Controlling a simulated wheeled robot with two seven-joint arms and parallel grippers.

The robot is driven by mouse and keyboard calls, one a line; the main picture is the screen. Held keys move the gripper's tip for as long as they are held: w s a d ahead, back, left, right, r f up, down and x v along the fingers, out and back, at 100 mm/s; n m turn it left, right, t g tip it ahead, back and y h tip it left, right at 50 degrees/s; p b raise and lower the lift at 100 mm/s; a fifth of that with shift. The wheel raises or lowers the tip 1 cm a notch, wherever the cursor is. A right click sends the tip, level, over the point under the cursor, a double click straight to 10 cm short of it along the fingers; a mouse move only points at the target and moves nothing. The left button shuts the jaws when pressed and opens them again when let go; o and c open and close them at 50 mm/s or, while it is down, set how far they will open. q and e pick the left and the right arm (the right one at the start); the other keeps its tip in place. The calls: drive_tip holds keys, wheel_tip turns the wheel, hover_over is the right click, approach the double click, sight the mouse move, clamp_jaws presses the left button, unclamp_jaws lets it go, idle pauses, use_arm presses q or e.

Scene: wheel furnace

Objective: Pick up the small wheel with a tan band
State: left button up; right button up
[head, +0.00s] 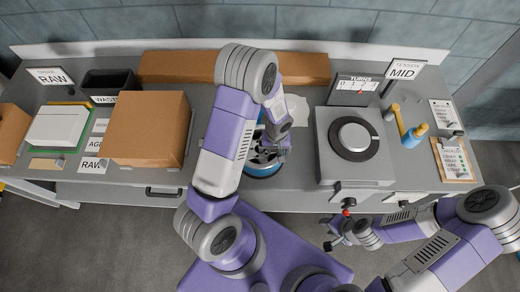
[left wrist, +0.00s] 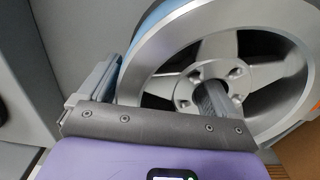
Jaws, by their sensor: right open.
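A grey spoked wheel (head: 264,163) with a blue band is on the workbench in the middle of the head view, partly hidden by my left arm. It fills much of the left wrist view (left wrist: 290,75), with blue on its outer edge. No tan band shows on it, and no tan-banded wheel is visible. My left gripper (head: 268,145) is at this wheel. In the left wrist view its fingers (left wrist: 157,92) stand apart, one outside the rim and one in front of the spokes near the hub. My right gripper (head: 337,226) is open and empty, low in front of the bench.
A cardboard box (head: 148,128) stands left of my left arm, and a long box (head: 180,68) lies behind. A grey machine with a round disc (head: 353,139) stands to the right. Yellow and blue tools (head: 414,135) and a clipboard (head: 453,159) are further right.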

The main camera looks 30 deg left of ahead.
use_arm(q)
drive_tip(key=c, duration=1.5)
drive_tip(key=shift+r, duration=0.1)
wheel_tip(320, 180, up, 10)
drive_tip(key=shift+f+p, duration=0.1)
drive_tip(key=shift+p, duration=0.4)
